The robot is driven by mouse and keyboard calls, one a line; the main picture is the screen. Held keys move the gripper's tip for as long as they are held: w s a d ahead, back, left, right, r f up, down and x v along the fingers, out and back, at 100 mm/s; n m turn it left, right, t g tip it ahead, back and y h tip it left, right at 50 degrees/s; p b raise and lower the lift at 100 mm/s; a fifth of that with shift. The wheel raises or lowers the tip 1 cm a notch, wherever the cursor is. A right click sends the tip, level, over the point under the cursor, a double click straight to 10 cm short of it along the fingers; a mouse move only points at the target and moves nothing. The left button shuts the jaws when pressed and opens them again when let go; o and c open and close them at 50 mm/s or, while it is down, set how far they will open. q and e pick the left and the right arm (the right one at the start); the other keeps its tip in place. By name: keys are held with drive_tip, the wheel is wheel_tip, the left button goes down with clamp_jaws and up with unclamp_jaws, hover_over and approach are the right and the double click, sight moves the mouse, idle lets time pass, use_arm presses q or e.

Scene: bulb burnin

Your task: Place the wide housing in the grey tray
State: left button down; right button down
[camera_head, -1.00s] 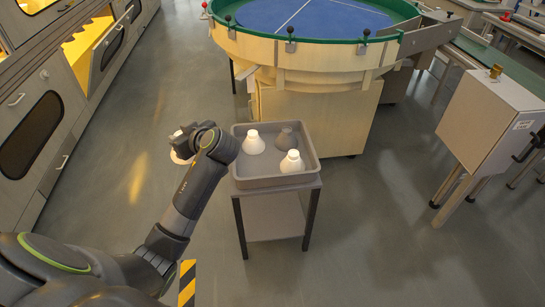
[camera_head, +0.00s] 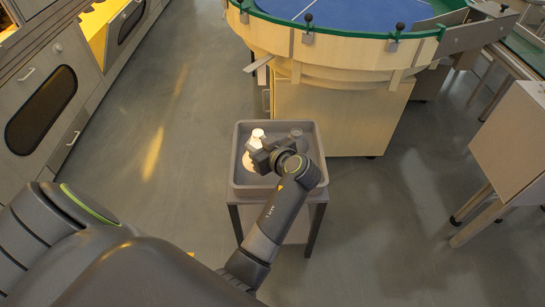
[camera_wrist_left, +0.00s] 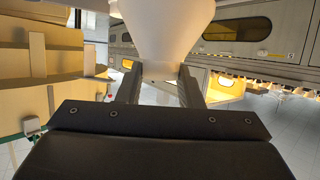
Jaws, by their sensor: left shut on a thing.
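The grey tray (camera_head: 238,188) stands on a small stand in the middle of the head view. My left gripper (camera_head: 259,160) is over the tray's left part and is shut on a white housing (camera_head: 249,166). The held housing fills the top middle of the left wrist view (camera_wrist_left: 165,30), between the two fingers. I cannot tell whether it touches the tray floor. Another white housing (camera_head: 257,134) and a grey housing (camera_head: 297,134) stand in the back of the tray. My left arm hides the tray's front right part. My right gripper is not in view.
A large round table with a green rim (camera_head: 340,33) and blue top stands behind the tray. Grey cabinets (camera_head: 60,80) line the left, and a box on legs (camera_head: 515,140) stands at right. The floor left of the tray is clear.

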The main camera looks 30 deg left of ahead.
use_arm(q)
wheel_tip(320, 180, down, 3)
drive_tip(key=shift+s+f, duration=0.15)
wheel_tip(320, 180, down, 4)
drive_tip(key=shift+f+b, duration=0.2)
drive_tip(key=shift+b, duration=0.5)
drive_tip(key=c, duration=1)
unclamp_jaws()
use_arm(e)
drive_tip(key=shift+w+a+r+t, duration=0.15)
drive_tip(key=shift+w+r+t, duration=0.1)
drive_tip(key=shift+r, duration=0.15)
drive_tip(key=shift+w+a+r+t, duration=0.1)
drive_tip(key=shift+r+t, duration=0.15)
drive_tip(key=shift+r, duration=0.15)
